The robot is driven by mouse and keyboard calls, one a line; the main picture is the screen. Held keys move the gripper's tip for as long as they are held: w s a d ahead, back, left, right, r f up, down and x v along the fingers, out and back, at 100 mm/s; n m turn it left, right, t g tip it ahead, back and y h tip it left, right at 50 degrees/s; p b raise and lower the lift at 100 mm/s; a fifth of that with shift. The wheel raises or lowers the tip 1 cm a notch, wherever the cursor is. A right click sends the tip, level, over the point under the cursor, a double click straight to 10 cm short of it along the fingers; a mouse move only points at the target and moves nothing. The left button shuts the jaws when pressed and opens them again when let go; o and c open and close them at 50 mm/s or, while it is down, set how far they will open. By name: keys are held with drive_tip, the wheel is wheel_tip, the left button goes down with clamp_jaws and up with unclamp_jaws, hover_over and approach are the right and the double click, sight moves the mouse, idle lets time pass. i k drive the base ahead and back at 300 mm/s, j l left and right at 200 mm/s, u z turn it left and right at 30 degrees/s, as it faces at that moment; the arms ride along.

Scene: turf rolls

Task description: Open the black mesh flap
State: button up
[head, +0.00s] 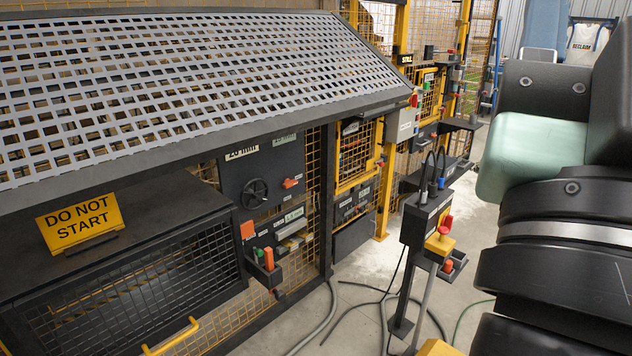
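The black mesh flap (135,282) is at the lower left, on the front of a black housing under a sloping perforated cover. It looks shut, its dark frame lying against the housing. A yellow handle (172,340) is at its lower edge, partly cut off by the picture's bottom. The inside behind the mesh is dark and hard to make out. My gripper is not in view. Only thick links of my arm fill the right side, well apart from the flap.
A yellow "DO NOT START" sign (80,222) stands on the housing top. The grey perforated cover (180,80) overhangs it. A control post (422,225) with a red knob stands on the floor at centre right. Cables (372,300) lie on the floor between.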

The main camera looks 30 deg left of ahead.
sight(11, 312)
drive_tip(key=j+u, duration=0.2)
drive_tip(key=u, duration=0.3)
drive_tip(key=k+j+u, duration=0.1)
drive_tip(key=j+u, duration=0.2)
drive_tip(key=u, duration=0.15)
drive_tip(key=j+u, duration=0.2)
drive_tip(key=u, duration=0.3)
drive_tip(key=i+j, duration=0.1)
drive_tip(key=j, duration=0.4)
